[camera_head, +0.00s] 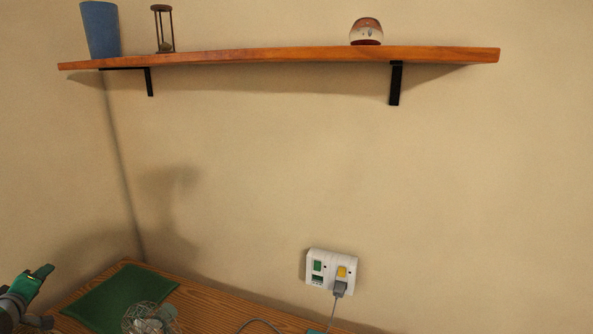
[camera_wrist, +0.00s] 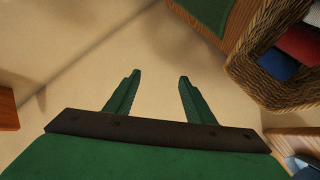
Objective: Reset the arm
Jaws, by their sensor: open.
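My gripper (camera_wrist: 159,76) shows in the wrist view with its two green fingers apart and nothing between them. Plain beige surface lies behind the fingers. In the head view part of my gripper (camera_head: 36,278) shows at the lower left edge, beside the green mat and in front of the wall. The rest of the arm is mostly cut off by the frame.
A wooden table (camera_head: 215,309) bears a green mat (camera_head: 115,295) and a round wire object (camera_head: 148,318). A wall socket (camera_head: 331,270) holds a grey plug with a cable. Above, a shelf (camera_head: 260,56) bears a blue cup (camera_head: 101,30), hourglass (camera_head: 163,30) and globe (camera_head: 367,31). The wrist view shows a wicker basket (camera_wrist: 250,72).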

